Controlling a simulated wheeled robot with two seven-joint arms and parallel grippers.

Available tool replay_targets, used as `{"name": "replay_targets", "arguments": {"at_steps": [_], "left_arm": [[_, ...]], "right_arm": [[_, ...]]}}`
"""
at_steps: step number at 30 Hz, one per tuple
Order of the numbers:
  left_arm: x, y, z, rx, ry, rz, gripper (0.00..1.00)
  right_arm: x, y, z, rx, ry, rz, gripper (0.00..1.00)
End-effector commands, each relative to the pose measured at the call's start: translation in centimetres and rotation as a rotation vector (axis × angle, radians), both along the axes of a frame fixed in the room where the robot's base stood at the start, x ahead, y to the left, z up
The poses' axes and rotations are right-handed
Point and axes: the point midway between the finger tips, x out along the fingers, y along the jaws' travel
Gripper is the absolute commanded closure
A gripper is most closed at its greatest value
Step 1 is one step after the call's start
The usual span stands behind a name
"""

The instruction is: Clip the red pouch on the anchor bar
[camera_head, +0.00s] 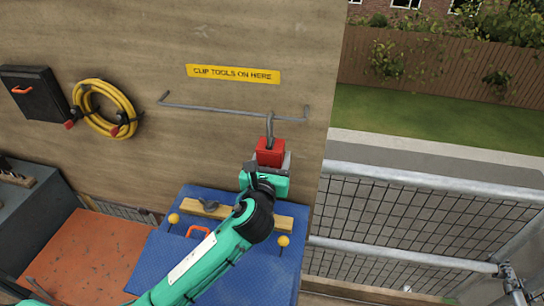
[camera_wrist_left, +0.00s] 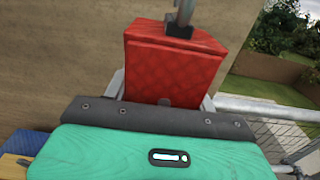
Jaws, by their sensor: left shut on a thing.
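The red pouch (camera_head: 270,152) is held upright in my left gripper (camera_head: 267,165), just below the anchor bar. The pouch fills the middle of the left wrist view (camera_wrist_left: 175,68), between the gripper's fingers. A grey hook (camera_head: 269,128) rises from the top of the pouch and reaches the anchor bar (camera_head: 225,110) near its right end. I cannot tell whether the hook is around the bar or only in front of it. The bar is a thin grey rail on the wooden wall, under a yellow "CLIP TOOLS ON HERE" label (camera_head: 233,74). My right gripper is not in view.
A coiled yellow hose (camera_head: 104,109) and a black case (camera_head: 34,92) hang on the wall at left. A blue surface (camera_head: 270,270) with a wooden strip lies below my left arm. A metal mesh railing (camera_head: 420,215) stands at right.

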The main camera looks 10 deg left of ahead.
Motion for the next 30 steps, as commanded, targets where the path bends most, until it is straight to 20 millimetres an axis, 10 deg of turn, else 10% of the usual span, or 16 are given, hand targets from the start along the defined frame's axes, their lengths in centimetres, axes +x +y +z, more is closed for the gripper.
{"name": "replay_targets", "arguments": {"at_steps": [30], "left_arm": [[1.6,0.0,0.1,0.0,-0.002,-0.001,0.79]], "right_arm": [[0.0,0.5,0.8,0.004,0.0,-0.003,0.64]]}}
